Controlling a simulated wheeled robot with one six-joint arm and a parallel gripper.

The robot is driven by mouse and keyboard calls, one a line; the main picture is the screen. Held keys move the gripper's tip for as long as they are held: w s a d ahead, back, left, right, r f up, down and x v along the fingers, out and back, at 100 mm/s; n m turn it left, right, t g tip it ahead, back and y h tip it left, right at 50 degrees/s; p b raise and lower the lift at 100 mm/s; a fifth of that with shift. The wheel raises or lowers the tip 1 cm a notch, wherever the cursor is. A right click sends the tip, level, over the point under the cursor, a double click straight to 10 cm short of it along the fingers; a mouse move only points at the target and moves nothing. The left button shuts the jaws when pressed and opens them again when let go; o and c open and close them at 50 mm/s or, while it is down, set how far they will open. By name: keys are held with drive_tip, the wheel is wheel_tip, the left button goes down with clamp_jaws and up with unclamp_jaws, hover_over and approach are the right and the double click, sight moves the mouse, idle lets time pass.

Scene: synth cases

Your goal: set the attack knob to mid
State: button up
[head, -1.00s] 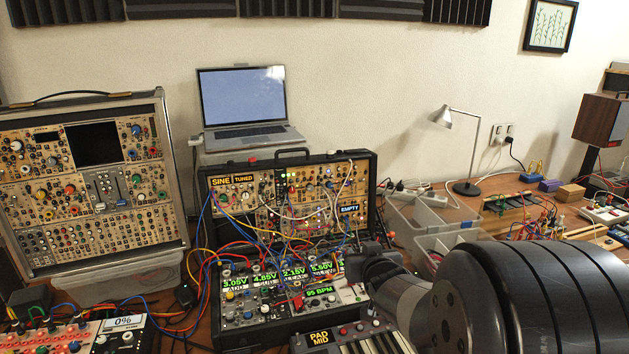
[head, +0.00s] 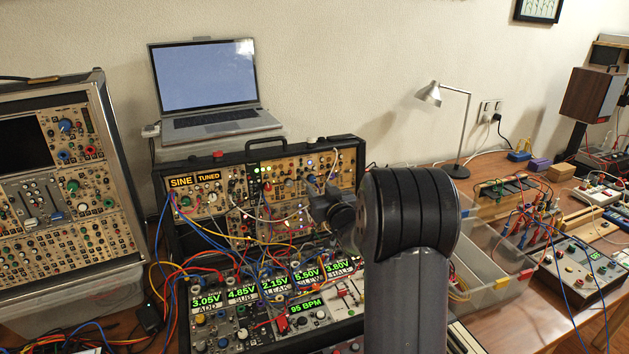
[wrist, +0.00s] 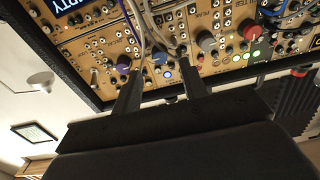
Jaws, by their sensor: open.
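The upright synth case (head: 262,151), with tan panels and SINE, TUNED labels, stands behind a tilted lower case (head: 200,345) with green readouts. My gripper (wrist: 160,75) is open in the wrist view, its two dark fingers apart and pointing at the upright case's panel. A blue knob (wrist: 160,57) shows between the fingertips, and a purple knob (wrist: 123,64) is beside the left finger. I cannot read which knob is attack, and contact is unclear. In the head view my arm hides the case's right side.
Patch cables (head: 200,240) hang across both cases, and some (wrist: 145,25) run close to the fingers in the wrist view. A laptop (head: 205,80) stands behind. A clear bin (head: 490,275) and a lamp (head: 430,93) are to the right.

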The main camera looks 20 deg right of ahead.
sight(313, 180)
drive_tip(key=shift+w+p, duration=0.35)
drive_tip(key=shift+w, duration=1.95)
drive_tip(key=shift+c, duration=0.2)
clamp_jaws()
